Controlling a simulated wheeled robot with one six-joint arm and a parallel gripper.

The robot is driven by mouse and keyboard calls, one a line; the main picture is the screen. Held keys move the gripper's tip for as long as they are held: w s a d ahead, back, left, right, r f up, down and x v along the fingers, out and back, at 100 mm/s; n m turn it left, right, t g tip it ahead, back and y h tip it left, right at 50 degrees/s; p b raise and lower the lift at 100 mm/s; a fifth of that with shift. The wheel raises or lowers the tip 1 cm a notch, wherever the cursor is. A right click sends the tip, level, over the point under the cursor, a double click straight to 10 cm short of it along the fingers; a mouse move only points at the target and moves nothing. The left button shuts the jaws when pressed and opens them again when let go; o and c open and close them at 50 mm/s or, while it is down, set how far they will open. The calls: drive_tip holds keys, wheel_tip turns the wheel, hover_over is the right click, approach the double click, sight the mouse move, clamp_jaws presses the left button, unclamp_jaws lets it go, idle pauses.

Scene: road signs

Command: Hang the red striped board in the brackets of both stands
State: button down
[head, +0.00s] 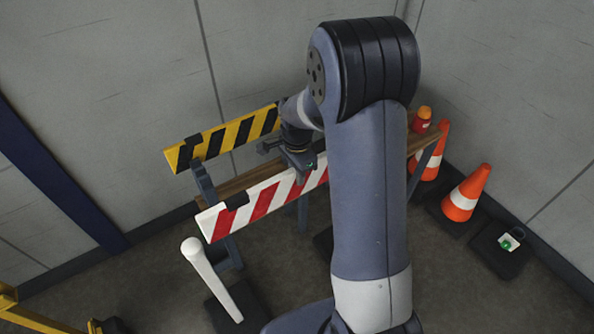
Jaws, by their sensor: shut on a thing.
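The red and white striped board (262,203) hangs roughly level, its left end near the left stand (204,187). My gripper (300,168) is shut on its top edge, near the middle of the visible part. A dark bracket (237,200) overlaps the board's top edge near the left end; I cannot tell whether the board is seated in it. The right stand (422,168) shows only partly beside my arm. My arm hides the board's right end and any bracket there.
A yellow and black board (238,134) and a wooden plank (235,184) lie behind. A white post (210,277) stands in front. Orange cones (465,195), an orange-topped red lamp (422,120) and a black base with a green item (507,243) are right. Yellow barrier parts (35,318) are lower left.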

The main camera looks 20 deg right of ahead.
wheel_tip(320, 180, down, 15)
drive_tip(key=b, duration=1)
drive_tip(key=shift+r, duration=0.2)
drive_tip(key=shift+f+b, duration=0.15)
drive_tip(key=shift+b, duration=0.2)
idle(0.5)
drive_tip(key=c, duration=1.2)
unclamp_jaws()
wheel_tip(320, 180, up, 11)
drive_tip(key=shift+f+p, duration=0.1)
drive_tip(key=shift+p, duration=0.2)
wheel_tip(320, 180, down, 11)
drive_tip(key=shift+r, duration=0.2)
drive_tip(key=shift+b, duration=0.35)
